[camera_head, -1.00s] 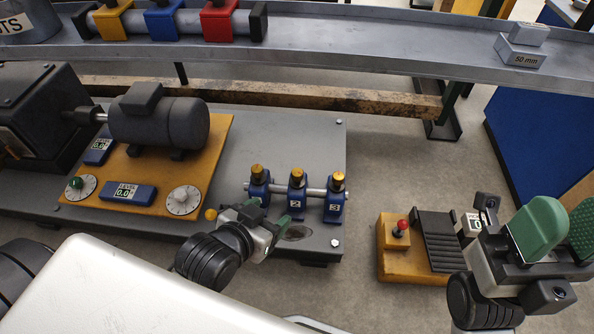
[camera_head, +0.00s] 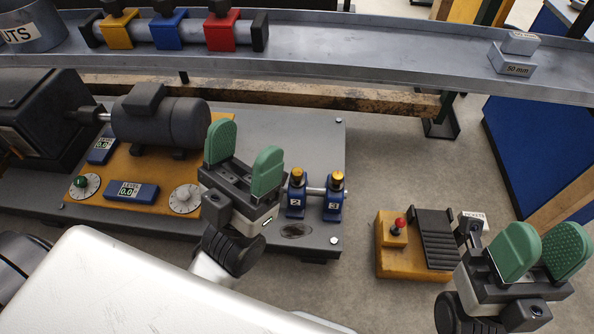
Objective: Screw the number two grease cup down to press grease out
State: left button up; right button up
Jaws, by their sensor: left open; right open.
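The number two grease cup is the brass-capped cup (camera_head: 297,176) on the blue block marked 2 (camera_head: 296,204). A matching blue block marked 3 (camera_head: 333,205), with its own brass cup (camera_head: 337,177), stands to its right. My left gripper (camera_head: 244,158) is open and empty, its green fingers pointing up. It is just left of the number two block in the picture and hides the number one block and cup. I cannot tell whether it touches them. My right gripper (camera_head: 541,250) is open and empty at the lower right, well away from the cups.
A motor (camera_head: 160,120) sits on an orange plate (camera_head: 120,188) with dials and a level display. A yellow box with a red-topped switch (camera_head: 400,228) and a black ribbed pad (camera_head: 434,238) lies on the floor right of the grey base plate (camera_head: 280,135). A metal rail (camera_head: 370,45) crosses behind.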

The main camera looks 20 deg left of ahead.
aim_at(297, 173)
jog(key=l, duration=0.7)
jog(key=i+l, duration=0.1)
jog(key=l, duration=0.6)
